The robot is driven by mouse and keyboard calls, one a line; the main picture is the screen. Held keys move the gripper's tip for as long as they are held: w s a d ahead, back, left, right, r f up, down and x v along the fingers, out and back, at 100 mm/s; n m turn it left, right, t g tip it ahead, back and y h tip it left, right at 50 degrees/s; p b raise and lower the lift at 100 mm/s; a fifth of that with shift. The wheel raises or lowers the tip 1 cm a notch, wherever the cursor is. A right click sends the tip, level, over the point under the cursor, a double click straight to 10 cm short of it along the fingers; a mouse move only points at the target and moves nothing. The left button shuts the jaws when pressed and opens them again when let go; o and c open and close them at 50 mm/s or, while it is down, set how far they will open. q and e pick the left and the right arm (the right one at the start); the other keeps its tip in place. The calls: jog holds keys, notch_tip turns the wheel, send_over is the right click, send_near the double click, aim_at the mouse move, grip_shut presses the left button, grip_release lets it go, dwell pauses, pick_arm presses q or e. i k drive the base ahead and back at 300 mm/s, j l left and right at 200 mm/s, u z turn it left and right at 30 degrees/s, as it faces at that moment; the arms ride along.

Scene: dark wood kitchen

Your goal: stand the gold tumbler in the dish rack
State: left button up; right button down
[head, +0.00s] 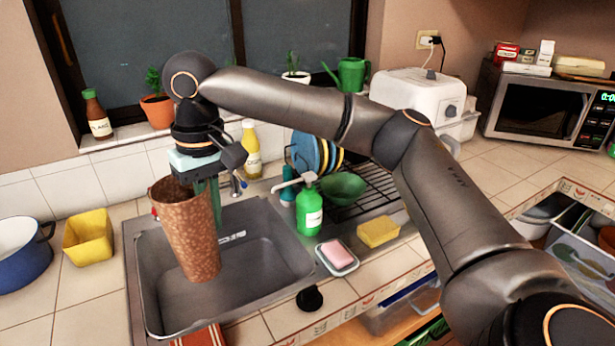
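The gold tumbler (190,235) is tall, copper-gold and speckled. It is held over the sink, slightly tilted, with its open mouth up. My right gripper (203,188) comes down from above and is shut on the tumbler's rim at its right side; the fingertips are partly hidden. The dish rack (382,190) is a dark wire rack on the counter behind and right of the sink. It holds upright plates (307,152) at its left and a green bowl (343,188). My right arm crosses in front of its right part. My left gripper is not in view.
The sink (255,250) lies below the tumbler. A faucet (236,186) and yellow bottle (251,150) are behind the gripper.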

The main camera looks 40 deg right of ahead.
aim_at(388, 186)
jog(key=l+u, duration=0.1)
jog(key=l, duration=0.35)
jog(key=k+l, duration=0.1)
jog(key=l, duration=0.35)
jog(key=l+u, duration=0.15)
jog(key=l, duration=0.3)
jog(key=k+l+u, duration=0.1)
jog(key=l, duration=0.3)
jog(key=k+l+u, duration=0.1)
jog(key=l, duration=0.35)
jog(key=k+l, duration=0.1)
jog(key=l, duration=0.3)
jog(key=k+l+u, duration=0.15)
jog(key=l, duration=0.3)
